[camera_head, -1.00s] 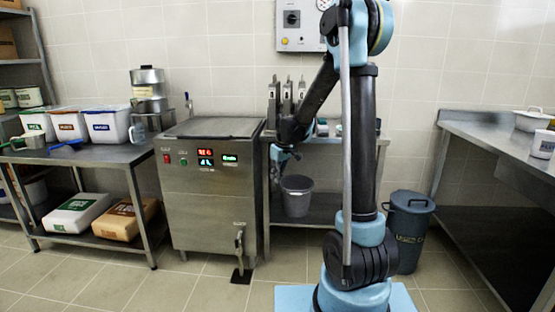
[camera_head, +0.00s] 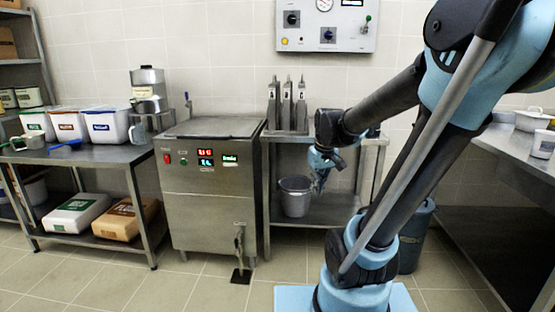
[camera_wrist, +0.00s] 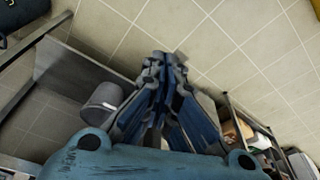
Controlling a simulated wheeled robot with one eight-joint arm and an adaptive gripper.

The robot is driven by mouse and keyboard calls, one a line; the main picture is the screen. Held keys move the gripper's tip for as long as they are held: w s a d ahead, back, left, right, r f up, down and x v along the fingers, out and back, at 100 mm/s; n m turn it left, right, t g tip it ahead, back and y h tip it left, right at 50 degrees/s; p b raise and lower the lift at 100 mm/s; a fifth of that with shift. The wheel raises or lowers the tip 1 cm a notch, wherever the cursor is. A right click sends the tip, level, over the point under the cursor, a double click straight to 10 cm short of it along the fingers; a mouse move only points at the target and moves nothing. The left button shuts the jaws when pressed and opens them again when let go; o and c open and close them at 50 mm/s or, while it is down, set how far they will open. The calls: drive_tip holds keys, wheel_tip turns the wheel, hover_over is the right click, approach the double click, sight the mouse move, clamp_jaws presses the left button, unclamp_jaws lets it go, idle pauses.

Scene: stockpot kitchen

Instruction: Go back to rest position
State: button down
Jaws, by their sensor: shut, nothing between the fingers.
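My gripper (camera_head: 319,183) hangs at the end of my arm in the head view, in front of the steel side table and just right of the grey bucket. In the wrist view my gripper (camera_wrist: 166,62) points down toward the tiled floor. Its blue fingers are shut and hold nothing. The fingertips are small and partly dark in the head view.
The grey bucket (camera_head: 295,196) stands on the lower shelf of the side table. The steel stockpot unit (camera_head: 211,190) is left of it. A blue-grey bin (camera_head: 414,240) stands partly behind my arm. A steel counter (camera_head: 505,140) is at the right. The front floor is open.

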drive_tip(key=s+d+f+m, duration=0.1)
drive_tip(key=s+d+f, duration=0.1)
drive_tip(key=s, duration=0.5)
drive_tip(key=s+d+f+m, duration=0.2)
drive_tip(key=s+d+f, duration=0.1)
drive_tip(key=s, duration=0.5)
drive_tip(key=shift+d+f+m+h, duration=0.3)
drive_tip(key=shift+f+h, duration=0.1)
drive_tip(key=shift+f, duration=0.35)
